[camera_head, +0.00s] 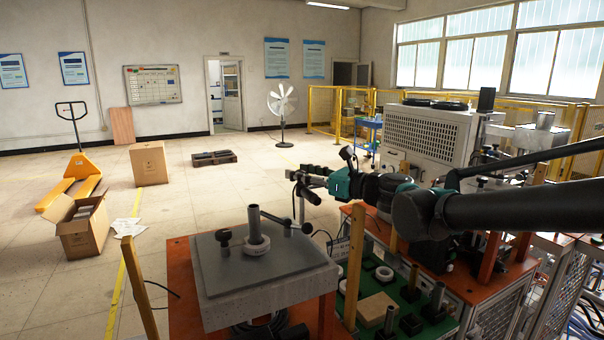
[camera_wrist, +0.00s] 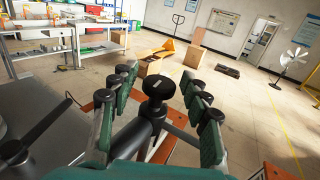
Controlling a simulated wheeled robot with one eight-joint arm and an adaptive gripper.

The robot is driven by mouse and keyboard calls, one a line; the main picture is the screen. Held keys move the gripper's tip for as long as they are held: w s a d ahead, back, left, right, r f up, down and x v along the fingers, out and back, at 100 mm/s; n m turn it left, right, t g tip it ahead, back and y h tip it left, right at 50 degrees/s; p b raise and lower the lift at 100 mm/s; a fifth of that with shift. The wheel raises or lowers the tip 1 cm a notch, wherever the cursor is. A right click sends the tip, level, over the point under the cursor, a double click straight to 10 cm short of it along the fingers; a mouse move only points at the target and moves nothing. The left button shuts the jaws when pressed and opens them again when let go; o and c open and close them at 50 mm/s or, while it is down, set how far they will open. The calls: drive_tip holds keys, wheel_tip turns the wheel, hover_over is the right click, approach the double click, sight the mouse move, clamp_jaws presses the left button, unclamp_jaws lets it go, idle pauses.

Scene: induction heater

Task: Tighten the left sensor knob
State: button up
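In the wrist view a black round knob (camera_wrist: 158,84) on a dark stem stands between the two finger pads of my gripper (camera_wrist: 158,71). The fingers are spread, with a visible gap on each side of the knob. A thick grey cylinder lies just below the knob. In the head view my gripper (camera_head: 318,178) is at the end of my arm, beside a thin upright post (camera_head: 301,207) with dark sensor-like parts. The knob is not clearly visible there, as the gripper and those parts overlap.
A grey plate (camera_head: 208,282) with an upright metal cylinder (camera_head: 257,224) and black knobs stands at front left. The heater bench (camera_head: 468,284) with fixtures is at right. An open carton (camera_head: 83,234) and a pallet jack (camera_head: 72,180) stand on the floor at left.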

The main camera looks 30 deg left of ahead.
drive_tip(key=s+d, duration=0.2)
drive_tip(key=d, duration=1)
idle(0.3)
drive_tip(key=w+d+n+g, duration=0.4)
drive_tip(key=w+d+g, duration=0.1)
drive_tip(key=w+g, duration=0.15)
drive_tip(key=x, duration=1.1)
drive_tip(key=s+x, duration=0.1)
drive_tip(key=x, duration=0.5)
drive_tip(key=shift+a, duration=0.2)
